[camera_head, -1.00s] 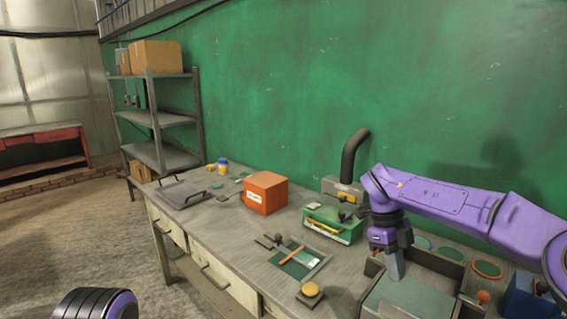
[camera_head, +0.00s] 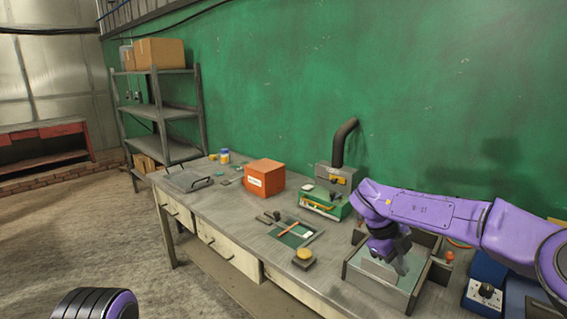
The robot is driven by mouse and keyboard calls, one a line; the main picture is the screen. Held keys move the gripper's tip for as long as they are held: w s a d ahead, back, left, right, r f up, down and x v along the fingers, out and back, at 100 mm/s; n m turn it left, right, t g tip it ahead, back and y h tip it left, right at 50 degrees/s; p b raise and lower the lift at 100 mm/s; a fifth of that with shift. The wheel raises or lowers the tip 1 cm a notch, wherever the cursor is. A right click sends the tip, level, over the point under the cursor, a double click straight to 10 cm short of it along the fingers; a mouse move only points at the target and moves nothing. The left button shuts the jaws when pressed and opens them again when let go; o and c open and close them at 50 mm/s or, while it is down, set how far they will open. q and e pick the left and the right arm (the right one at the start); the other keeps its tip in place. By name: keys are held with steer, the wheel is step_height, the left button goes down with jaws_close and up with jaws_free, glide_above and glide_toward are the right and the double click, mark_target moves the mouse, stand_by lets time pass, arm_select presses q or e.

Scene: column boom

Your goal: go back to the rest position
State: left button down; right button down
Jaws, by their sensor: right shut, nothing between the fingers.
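My right gripper (camera_head: 401,268), on a purple arm from the right, is shut and empty. It points down over a grey open-topped tray (camera_head: 413,298) at the workbench's right end. I cannot tell whether its tips touch anything there. Of my left arm, only a dark ribbed and purple part shows at the bottom left edge. The left gripper is not in view.
The workbench (camera_head: 228,229) holds an orange box (camera_head: 264,177), a green case (camera_head: 325,204), a yellow-topped object (camera_head: 304,254), a green mat (camera_head: 294,234) and a blue box (camera_head: 484,290). A metal shelf (camera_head: 160,113) stands left. The floor (camera_head: 75,220) is clear.

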step_height(320, 180, down, 11)
steer(key=d+n+t+h+b, duration=0.2)
steer(key=n+t+h, duration=0.3)
steer(key=n+t, duration=0.1)
steer(key=s+a+f+n+t+y+b, duration=0.1)
steer(key=s+f+n+t+y, duration=0.1)
steer(key=s+f+n, duration=0.5)
steer(key=s+a+f+n+t+y+b, duration=0.1)
steer(key=s+a+f+n+y, duration=0.2)
steer(key=f, duration=0.9)
steer(key=s+d+f+n+g+b, duration=0.1)
steer(key=s+f, duration=0.3)
steer(key=s, duration=0.5)
steer(key=s+d+f+n+g+y+b, duration=0.1)
steer(key=s+d+f+n+g+b, duration=0.1)
steer(key=s, duration=0.7)
steer(key=s+d+f+n+g+y+b, duration=0.1)
steer(key=s+f+n+g, duration=0.1)
steer(key=s+f, duration=0.4)
steer(key=s+n, duration=0.1)
steer(key=s, duration=0.2)
steer(key=shift+s+d+f+n, duration=0.2)
steer(key=shift+d+f+n, duration=0.05)
steer(key=shift+f+n, duration=0.15)
